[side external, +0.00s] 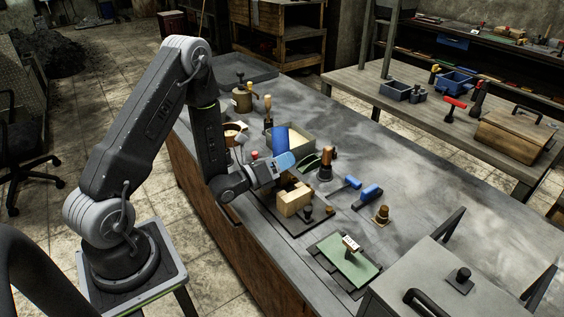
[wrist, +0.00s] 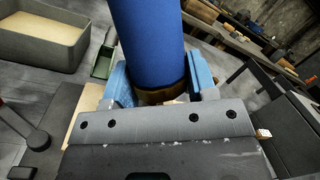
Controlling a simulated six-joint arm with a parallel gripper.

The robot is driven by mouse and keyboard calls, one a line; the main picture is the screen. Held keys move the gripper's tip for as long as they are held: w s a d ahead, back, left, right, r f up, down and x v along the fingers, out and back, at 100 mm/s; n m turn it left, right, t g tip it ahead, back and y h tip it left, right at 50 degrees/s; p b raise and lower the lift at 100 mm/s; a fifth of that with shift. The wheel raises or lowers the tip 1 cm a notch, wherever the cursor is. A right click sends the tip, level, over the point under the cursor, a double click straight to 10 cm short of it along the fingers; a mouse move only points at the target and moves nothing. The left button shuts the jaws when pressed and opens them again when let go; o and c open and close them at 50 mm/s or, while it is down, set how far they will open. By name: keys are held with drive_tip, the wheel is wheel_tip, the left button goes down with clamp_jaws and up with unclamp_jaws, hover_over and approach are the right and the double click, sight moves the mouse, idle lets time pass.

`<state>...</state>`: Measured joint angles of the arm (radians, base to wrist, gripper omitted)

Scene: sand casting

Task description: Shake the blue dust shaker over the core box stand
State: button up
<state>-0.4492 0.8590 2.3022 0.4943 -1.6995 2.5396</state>
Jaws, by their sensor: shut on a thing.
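The blue dust shaker (side external: 281,137) is a blue cylinder, and the wrist view shows it (wrist: 150,38) with a brown band near its lower end. My gripper (side external: 286,160) is shut on it; its light blue fingers (wrist: 160,82) sit on both sides of the band. The shaker is held raised and slightly tilted. A tan block (side external: 293,200), which looks like the core box stand, sits on a dark plate just below my gripper in the side view. I cannot tell whether the shaker is straight above it. My gripper hides most of that area in the wrist view.
A sand-filled tray (side external: 303,136) lies behind the shaker. A wooden-handled tool (side external: 326,163), blue-handled tools (side external: 370,193) and a green plate (side external: 348,268) lie to the right and front.

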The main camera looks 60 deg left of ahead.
sight(282, 149)
drive_tip(key=shift+r, duration=2)
idle(0.7)
drive_tip(key=shift+r, duration=0.1)
